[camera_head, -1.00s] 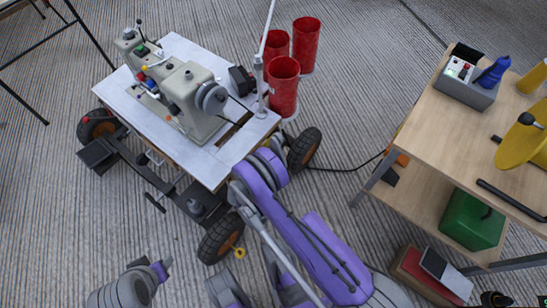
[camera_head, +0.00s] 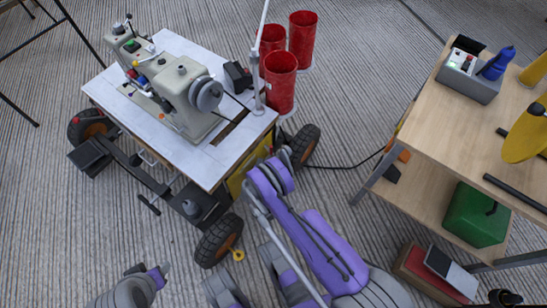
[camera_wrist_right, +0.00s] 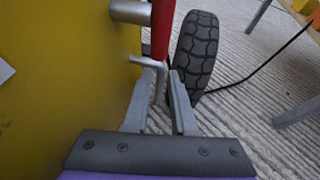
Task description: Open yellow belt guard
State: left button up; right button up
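The yellow belt guard (camera_wrist_right: 85,100) fills the left of the right wrist view as a flat panel. It shows as a small yellow patch (camera_head: 236,184) under the sewing machine table in the head view. A bent grey metal handle (camera_wrist_right: 159,78) stands out beside the panel, below a red bar (camera_wrist_right: 163,28). My right gripper (camera_wrist_right: 161,76) is open, with its fingers on either side of the handle; contact is not clear. In the head view its fingers are mostly hidden by my purple wrist. My left gripper (camera_head: 162,271) is low at the left, away from the table, its fingers unclear.
The wheeled table (camera_head: 165,60) carries a sewing machine (camera_head: 185,90). A black tyre (camera_wrist_right: 196,50) is close to the right of my right fingers. Red cylinders (camera_head: 281,80) stand behind the table. A wooden workbench (camera_head: 440,110) is at the right, with a cable across the floor.

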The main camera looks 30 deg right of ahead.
jog(key=shift+w+d+f, duration=0.15)
jog(key=shift+w+d, duration=0.15)
jog(key=shift+d, duration=0.15)
grip_shut()
dwell(1.2)
